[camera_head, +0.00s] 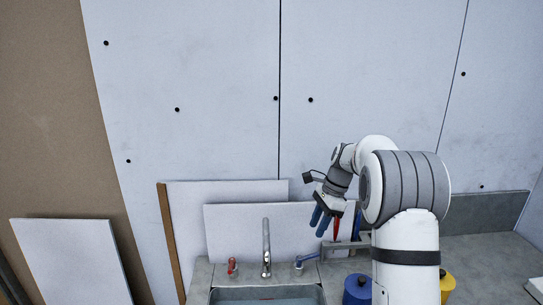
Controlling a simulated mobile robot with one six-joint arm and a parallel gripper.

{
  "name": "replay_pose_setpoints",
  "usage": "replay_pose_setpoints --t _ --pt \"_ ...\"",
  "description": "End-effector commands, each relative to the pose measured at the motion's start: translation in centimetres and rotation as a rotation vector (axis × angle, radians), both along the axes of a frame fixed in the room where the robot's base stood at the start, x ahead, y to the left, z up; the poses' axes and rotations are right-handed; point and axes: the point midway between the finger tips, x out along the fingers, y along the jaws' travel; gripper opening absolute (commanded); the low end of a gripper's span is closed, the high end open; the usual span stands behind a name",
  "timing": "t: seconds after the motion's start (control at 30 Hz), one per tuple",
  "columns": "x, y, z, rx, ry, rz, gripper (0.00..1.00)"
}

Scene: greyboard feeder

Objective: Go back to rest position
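My gripper (320,221) hangs from my white and grey arm, right of the middle of the view. Its blue fingers point down, in front of the white boards and to the right of the tap. The fingers overlap from this angle, so I cannot tell whether they are open or shut. A narrow red object (337,228) shows right beside the fingers. I cannot tell whether it touches them. My arm hides part of the counter behind it.
A sink (216,296) with a metal tap (266,250) and red handle (232,266) lies at the bottom. A blue container (355,289) and a yellow container (447,284) stand around my arm. White boards (240,228) lean on the wall. The right counter (485,260) looks mostly clear.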

Motion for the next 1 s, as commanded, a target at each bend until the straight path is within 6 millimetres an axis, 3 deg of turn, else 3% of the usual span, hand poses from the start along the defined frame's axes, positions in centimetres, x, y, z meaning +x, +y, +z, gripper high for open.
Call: replay_pose_setpoints --t 0.03,0.2,0.5,0.77,1.0 --pt "-1.4 0.3 1.4 -0.014 -0.035 0.052 0.35" --pt "-5.9 1.0 4.4 -0.061 -0.141 0.244 0.35" --pt "-14.6 1.7 7.6 -0.157 -0.305 0.591 0.35" --pt "-22.5 2.0 8.1 -0.253 -0.427 0.903 0.35" --pt "-29.1 1.9 6.8 -0.347 -0.513 1.186 0.35"
